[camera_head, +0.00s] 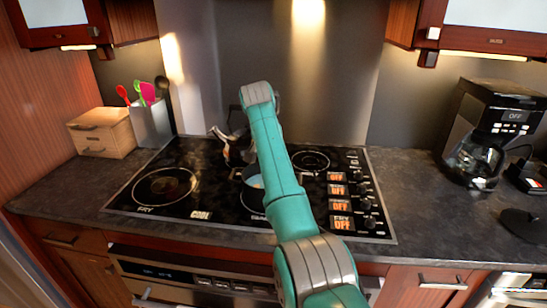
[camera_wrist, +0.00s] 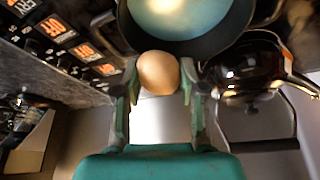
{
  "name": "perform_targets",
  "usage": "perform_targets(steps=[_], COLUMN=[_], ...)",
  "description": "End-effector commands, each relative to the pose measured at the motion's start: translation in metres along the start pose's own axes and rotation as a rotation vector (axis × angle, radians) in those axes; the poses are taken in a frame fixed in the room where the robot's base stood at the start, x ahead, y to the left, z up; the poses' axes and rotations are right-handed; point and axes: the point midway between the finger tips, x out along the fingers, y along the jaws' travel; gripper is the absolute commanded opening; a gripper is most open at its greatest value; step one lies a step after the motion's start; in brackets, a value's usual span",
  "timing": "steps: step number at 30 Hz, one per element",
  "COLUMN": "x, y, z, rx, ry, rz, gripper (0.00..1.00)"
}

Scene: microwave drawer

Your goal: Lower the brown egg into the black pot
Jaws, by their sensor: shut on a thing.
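The brown egg (camera_wrist: 157,73) is held between the two fingers of my gripper (camera_wrist: 158,78) in the wrist view. The black pot (camera_wrist: 205,47), with pale blue contents, is at the top of that view, and the egg overlaps its rim in the picture. I cannot tell whether the egg touches the pot. In the head view the pot (camera_head: 245,178) sits on the stove, partly hidden by my teal arm. The egg and my fingers are hidden there.
The black stove (camera_head: 205,160) carries a dark kettle (camera_head: 237,150) close to the pot; the kettle also shows in the wrist view (camera_wrist: 245,65). Knobs and lit orange displays (camera_head: 340,205) line the stove's right. A coffee maker (camera_head: 490,130) stands far right. The left burner is clear.

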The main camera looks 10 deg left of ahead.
Motion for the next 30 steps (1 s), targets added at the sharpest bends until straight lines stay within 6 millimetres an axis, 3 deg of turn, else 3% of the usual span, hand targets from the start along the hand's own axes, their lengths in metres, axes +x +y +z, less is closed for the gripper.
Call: perform_targets(steps=[8, 30], x=[0.002, 0.031], y=[0.0, 0.0], z=[0.001, 0.013], rx=[0.0, 0.0], ry=[0.0, 0.0], rz=[0.0, 0.0], gripper=[0.29, 0.29])
